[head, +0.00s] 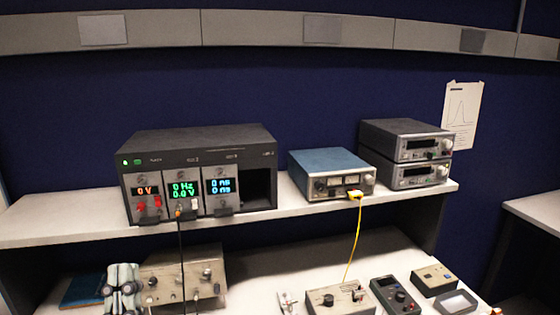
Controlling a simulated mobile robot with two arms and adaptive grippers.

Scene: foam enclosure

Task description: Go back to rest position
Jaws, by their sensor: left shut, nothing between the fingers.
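My left gripper (122,275) shows at the lower left of the head view, pale grey, over the lower bench. Its fingers are shut with nothing between them. It is beside the left end of a beige instrument (205,270); I cannot tell whether they touch. My right gripper is not in view.
A shelf (60,218) carries a dark rack unit (200,150) with lit displays, a blue instrument (330,168) and two stacked grey units (405,150). A yellow cable (356,235) and a black cable (181,250) hang down. Several small devices sit on the lower bench at right.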

